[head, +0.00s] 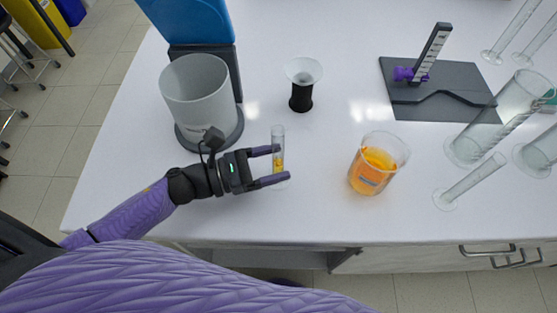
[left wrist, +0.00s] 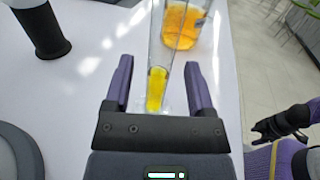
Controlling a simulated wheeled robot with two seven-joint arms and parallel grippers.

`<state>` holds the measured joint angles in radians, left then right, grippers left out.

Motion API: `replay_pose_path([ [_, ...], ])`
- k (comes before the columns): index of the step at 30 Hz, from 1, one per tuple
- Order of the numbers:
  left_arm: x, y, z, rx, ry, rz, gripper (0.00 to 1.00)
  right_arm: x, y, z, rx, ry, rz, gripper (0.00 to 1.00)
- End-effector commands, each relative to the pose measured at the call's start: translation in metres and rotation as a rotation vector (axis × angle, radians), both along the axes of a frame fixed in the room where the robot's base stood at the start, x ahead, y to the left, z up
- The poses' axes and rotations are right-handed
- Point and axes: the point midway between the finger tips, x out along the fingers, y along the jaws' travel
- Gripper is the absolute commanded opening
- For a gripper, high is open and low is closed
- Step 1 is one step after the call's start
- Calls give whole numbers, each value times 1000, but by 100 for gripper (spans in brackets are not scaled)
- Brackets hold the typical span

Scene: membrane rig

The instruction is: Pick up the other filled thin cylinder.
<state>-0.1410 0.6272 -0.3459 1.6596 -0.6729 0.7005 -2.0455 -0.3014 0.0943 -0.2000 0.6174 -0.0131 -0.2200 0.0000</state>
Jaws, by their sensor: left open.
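A thin clear cylinder (head: 278,137) with yellow-orange liquid in its lower part stands upright on the white table. It also shows in the left wrist view (left wrist: 157,88). My left gripper (head: 283,163) is open, with one finger on each side of this cylinder. In the left wrist view a gap shows between the cylinder and both fingers (left wrist: 159,68). A dark part at the right of the left wrist view looks like my right gripper (left wrist: 285,122); its jaws are unclear. Another thin cylinder (head: 472,181) at the right looks empty.
A beaker of orange liquid (head: 371,175) stands right of the filled cylinder. A black-based funnel-shaped cup (head: 302,90) stands behind it, and a large grey container (head: 196,92) stands left. A dark plate (head: 430,98) and large glass cylinders (head: 492,120) are at the right.

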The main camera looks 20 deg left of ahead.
Motion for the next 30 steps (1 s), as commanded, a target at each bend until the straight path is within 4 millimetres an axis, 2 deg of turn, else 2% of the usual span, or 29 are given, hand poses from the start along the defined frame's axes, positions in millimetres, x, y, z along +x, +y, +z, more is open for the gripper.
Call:
replay_pose_path([
  [4,14,-19,-1,-2,-1,1,70,0,0,1,0,-1,0,64],
  [11,16,-23,-2,-1,2,1,70,0,0,1,-1,0,0,64],
  [21,16,-22,-2,-1,2,1,1,0,0,1,-1,-1,0,64],
  [30,16,-22,-2,-1,2,1,0,0,0,1,-1,-1,0,64],
])
